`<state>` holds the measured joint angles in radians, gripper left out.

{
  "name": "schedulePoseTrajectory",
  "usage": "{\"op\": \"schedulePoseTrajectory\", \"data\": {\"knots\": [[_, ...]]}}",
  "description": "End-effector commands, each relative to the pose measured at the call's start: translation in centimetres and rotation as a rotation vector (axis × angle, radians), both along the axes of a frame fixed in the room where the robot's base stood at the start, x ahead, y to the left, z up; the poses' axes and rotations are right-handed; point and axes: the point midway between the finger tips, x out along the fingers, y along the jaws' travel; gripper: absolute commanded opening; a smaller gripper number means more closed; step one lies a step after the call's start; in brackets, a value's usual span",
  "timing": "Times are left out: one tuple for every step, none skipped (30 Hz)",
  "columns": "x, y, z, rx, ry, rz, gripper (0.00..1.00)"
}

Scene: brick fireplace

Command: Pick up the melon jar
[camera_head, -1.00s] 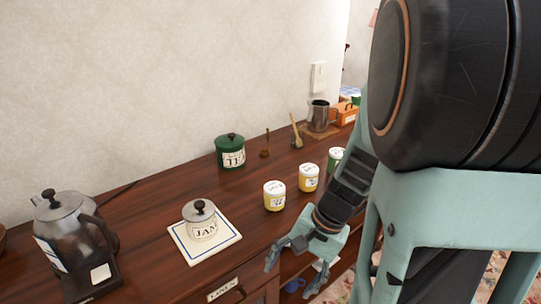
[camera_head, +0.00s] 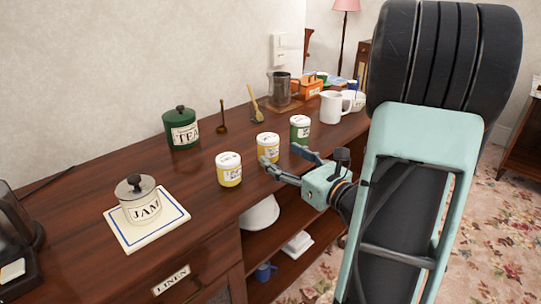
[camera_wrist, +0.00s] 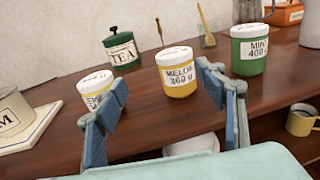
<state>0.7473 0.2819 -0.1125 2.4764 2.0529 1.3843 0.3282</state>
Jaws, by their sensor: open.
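The melon jar (camera_head: 268,147) is a yellow jar with a white lid, upright near the counter's front edge. Its label reads MELON in the wrist view (camera_wrist: 178,74), where it stands ahead between the finger directions. My gripper (camera_head: 281,156) is open and empty at the counter's front edge, fingers pointing at the melon jar. In the wrist view my gripper (camera_wrist: 160,76) shows both blue-padded fingers spread, with no visible grip on the jar. A similar yellow jar (camera_head: 229,169) stands to its left, partly behind the left finger in the wrist view. A green mint jar (camera_head: 300,128) stands to its right.
The wooden counter (camera_head: 85,262) also holds a JAM jar (camera_head: 140,200) on a white tile, a green TEA canister (camera_head: 181,129), a wooden spoon (camera_head: 256,106) and a white pitcher (camera_head: 333,107). Open shelves lie below its front edge. The neighbouring jars leave narrow side gaps.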

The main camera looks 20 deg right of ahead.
Motion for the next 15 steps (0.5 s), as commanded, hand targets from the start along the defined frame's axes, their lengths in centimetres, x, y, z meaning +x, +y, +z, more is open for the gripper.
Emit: {"op": "schedulePoseTrajectory", "data": {"knots": [[0.0, -0.8, -0.1, 0.017, -0.011, -0.025, 0.64], [0.0, -1.1, 0.0, 0.024, -0.017, -0.036, 0.64], [0.3, -1.3, 0.1, 0.030, -0.022, -0.044, 0.64], [0.6, -1.4, 0.2, 0.032, -0.024, -0.047, 0.64], [0.9, -1.4, 0.2, 0.033, -0.025, -0.050, 0.64], [1.6, -1.3, 0.2, 0.032, -0.025, -0.049, 0.64], [2.1, -1.2, 0.2, 0.032, -0.025, -0.048, 0.64], [2.6, -1.0, 0.3, 0.034, -0.026, -0.047, 0.64], [3.3, -1.0, 0.2, 0.033, -0.024, -0.048, 0.64], [3.7, -0.9, 0.2, 0.032, -0.024, -0.049, 0.64], [4.1, -0.9, 0.2, 0.032, -0.024, -0.048, 0.64], [4.6, -0.8, 0.2, 0.032, -0.024, -0.047, 0.64], [4.9, -0.7, 0.2, 0.032, -0.024, -0.048, 0.64], [5.2, -0.7, 0.2, 0.032, -0.023, -0.049, 0.64], [5.4, -0.7, 0.2, 0.032, -0.023, -0.050, 0.64]]}}
